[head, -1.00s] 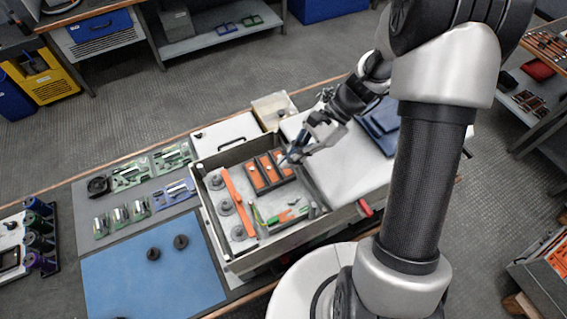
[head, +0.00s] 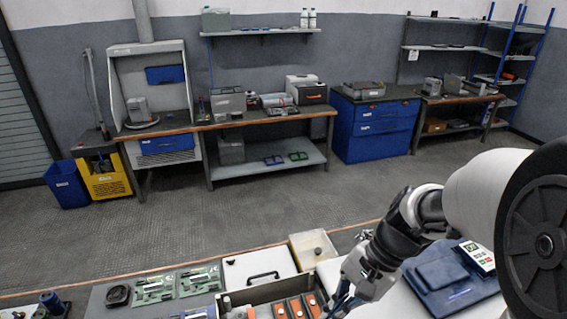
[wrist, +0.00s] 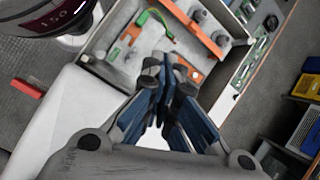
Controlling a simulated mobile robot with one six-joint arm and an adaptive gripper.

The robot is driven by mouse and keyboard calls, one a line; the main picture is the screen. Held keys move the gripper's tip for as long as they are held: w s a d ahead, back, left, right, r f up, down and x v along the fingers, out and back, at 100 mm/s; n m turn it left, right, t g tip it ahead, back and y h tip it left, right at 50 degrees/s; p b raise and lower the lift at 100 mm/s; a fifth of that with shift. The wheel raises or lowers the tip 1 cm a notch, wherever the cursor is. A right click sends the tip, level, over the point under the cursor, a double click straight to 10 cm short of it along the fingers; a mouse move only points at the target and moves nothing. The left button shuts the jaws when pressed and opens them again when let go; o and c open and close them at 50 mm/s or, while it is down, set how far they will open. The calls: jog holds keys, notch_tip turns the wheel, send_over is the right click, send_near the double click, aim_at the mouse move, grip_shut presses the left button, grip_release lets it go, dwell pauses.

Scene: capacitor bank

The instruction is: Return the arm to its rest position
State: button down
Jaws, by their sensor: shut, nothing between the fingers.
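My gripper (wrist: 168,68) is shut and empty; its blue-sided fingers meet in the wrist view. It is over the edge of the grey tray (wrist: 97,52), whose contents lie beyond the fingertips. In the head view my gripper (head: 340,304) shows low in the picture, beside orange blocks (head: 296,308) in the tray, its tips close to the lower edge. My arm (head: 425,215) reaches in from the right, bent at the wrist. Whether the fingers touch anything is hard to tell, but they look clear of the tray's contents.
In the wrist view the tray holds a long orange bar (wrist: 196,28), a green-ended piece (wrist: 152,19) and grey round parts (wrist: 222,38). Open floor (head: 240,215) lies beyond.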

jog(key=s+d+r+n+t+h+b, duration=0.1)
jog(key=s+d+r+n+t+h, duration=0.1)
jog(key=s+r+n+t, duration=0.1)
jog(key=s+d+r+n+t+h+b, duration=0.2)
jog(key=s+r+n+t+h, duration=0.1)
jog(key=s+n, duration=0.3)
jog(key=shift+s+r, duration=0.4)
jog(key=shift+s, duration=0.4)
